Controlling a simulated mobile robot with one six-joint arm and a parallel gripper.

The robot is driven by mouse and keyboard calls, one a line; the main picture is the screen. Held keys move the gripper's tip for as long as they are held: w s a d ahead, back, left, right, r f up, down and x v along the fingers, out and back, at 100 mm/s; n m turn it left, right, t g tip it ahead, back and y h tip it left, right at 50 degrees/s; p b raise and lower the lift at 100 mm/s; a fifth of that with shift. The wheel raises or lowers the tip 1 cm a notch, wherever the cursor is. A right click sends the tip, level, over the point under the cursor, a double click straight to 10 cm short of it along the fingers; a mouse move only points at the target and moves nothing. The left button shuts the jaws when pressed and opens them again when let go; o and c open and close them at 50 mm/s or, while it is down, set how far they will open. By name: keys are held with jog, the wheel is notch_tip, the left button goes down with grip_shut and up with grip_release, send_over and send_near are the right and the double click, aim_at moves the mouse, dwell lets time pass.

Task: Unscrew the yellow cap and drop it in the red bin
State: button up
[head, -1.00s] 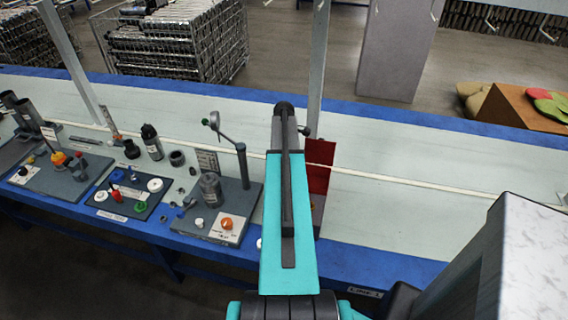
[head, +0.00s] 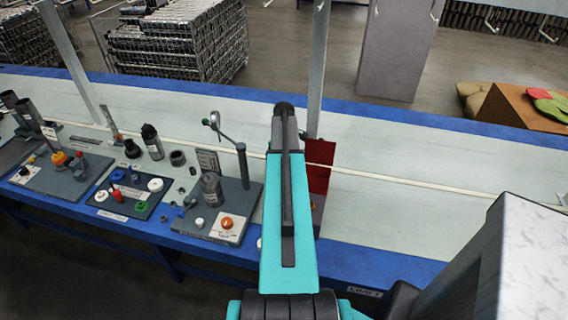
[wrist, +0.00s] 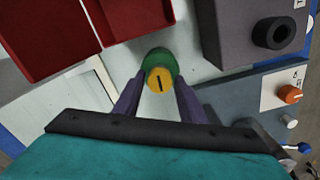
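A yellow cap (wrist: 160,80) with a dark slot sits atop a green, round body in the wrist view. My gripper (wrist: 160,82) has one purple finger on each side of the cap, very close to it. I cannot tell whether the fingers touch it. A red bin shows at the top of the wrist view as two red trays, left (wrist: 42,35) and right (wrist: 133,18). In the head view a red bin (head: 319,172) is partly hidden right of my arm, which also hides the cap and my gripper.
A grey box with a black round socket (wrist: 277,35) stands right of the cap. A plate with an orange knob (wrist: 289,94) lies below it. In the head view, panels with fittings (head: 130,195) fill the bench's left side. The bench right of the red bin is largely clear.

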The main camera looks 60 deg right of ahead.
jog(key=shift+m, duration=1.8)
jog(key=shift+m+p, duration=0.35)
jog(key=shift+m, duration=1.55)
jog(key=c, duration=0.9)
